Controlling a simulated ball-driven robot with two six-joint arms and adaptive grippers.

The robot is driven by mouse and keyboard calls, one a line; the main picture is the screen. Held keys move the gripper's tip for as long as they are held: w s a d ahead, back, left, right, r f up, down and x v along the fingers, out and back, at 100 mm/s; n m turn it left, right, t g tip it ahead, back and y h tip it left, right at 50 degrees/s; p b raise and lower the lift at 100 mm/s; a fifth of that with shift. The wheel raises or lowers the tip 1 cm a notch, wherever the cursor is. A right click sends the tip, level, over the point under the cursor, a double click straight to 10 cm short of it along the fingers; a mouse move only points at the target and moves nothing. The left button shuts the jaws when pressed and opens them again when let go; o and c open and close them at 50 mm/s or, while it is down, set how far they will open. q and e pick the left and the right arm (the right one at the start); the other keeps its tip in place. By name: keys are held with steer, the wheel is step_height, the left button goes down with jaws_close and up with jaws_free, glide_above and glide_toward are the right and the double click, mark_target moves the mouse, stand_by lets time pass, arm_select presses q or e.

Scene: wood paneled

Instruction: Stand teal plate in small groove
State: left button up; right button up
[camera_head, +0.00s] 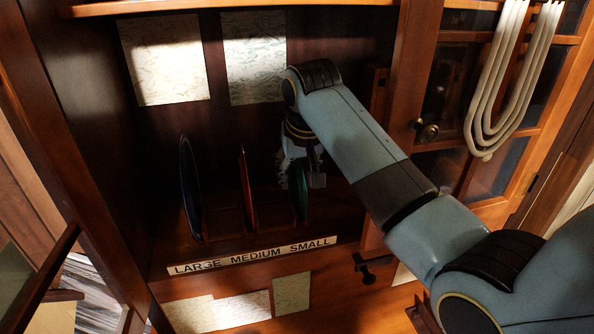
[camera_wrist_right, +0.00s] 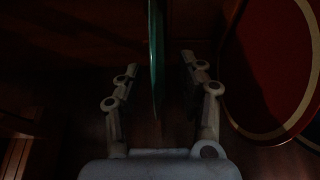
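The teal plate (camera_head: 300,190) stands upright on edge in the rack, behind the SMALL end of the label strip (camera_head: 253,255). It shows edge-on in the right wrist view (camera_wrist_right: 157,60). My right gripper (camera_head: 300,176) is at the teal plate, partly hidden by its own arm in the head view. In the right wrist view its fingers (camera_wrist_right: 158,72) are spread on both sides of the plate, with a visible gap on each side. The plate's bottom edge in the groove is too dark to make out. My left gripper is not in view.
A red plate (camera_head: 246,187) stands in the medium place and a dark blue plate (camera_head: 190,187) in the large place. The red plate's face is close beside the right gripper in the wrist view (camera_wrist_right: 262,75). Cabinet side walls and an open glazed door (camera_head: 477,90) flank the rack.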

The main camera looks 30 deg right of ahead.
steer(key=v, duration=1.2)
stand_by(0.4)
